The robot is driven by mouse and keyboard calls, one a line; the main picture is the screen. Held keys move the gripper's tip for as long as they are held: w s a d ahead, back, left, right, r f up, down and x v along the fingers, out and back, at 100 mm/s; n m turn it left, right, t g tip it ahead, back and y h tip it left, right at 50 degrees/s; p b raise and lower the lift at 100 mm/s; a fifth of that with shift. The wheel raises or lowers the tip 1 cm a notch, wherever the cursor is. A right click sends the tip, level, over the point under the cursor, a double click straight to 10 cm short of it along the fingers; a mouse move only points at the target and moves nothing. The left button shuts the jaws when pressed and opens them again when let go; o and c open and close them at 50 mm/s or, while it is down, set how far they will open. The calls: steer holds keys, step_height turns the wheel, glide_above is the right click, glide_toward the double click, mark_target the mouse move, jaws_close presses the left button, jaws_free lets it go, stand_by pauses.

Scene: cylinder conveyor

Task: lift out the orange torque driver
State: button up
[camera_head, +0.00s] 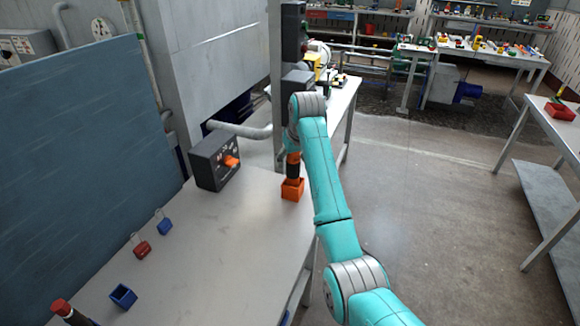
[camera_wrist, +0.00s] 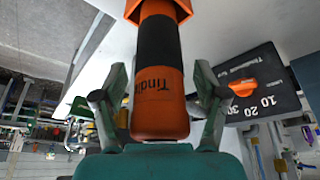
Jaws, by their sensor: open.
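The orange torque driver (camera_head: 293,170) stands upright in a small orange box (camera_head: 292,192) near the bench's right edge. It has a black band around its orange body. In the wrist view the driver (camera_wrist: 158,108) lies between my two fingers, its rounded orange end towards my palm, with printed lettering. The orange box (camera_wrist: 133,10) shows at the top of that view. My gripper (camera_wrist: 158,82) is open, with one finger on each side of the driver. A gap shows beside the driver at the fingers. In the head view my arm hides most of the gripper.
A dark timer box with an orange knob (camera_head: 215,162) stands left of the driver, also in the wrist view (camera_wrist: 262,88). A red padlock (camera_head: 141,248), a blue padlock (camera_head: 164,224), a blue box (camera_head: 123,297) and a red-topped tool (camera_head: 66,310) are further left. The bench's middle (camera_head: 220,250) is clear.

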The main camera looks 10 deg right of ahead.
steer(key=shift+w+f, duration=0.15)
steer(key=shift+f, duration=0.15)
jaws_close()
steer(key=shift+r, duration=0.15)
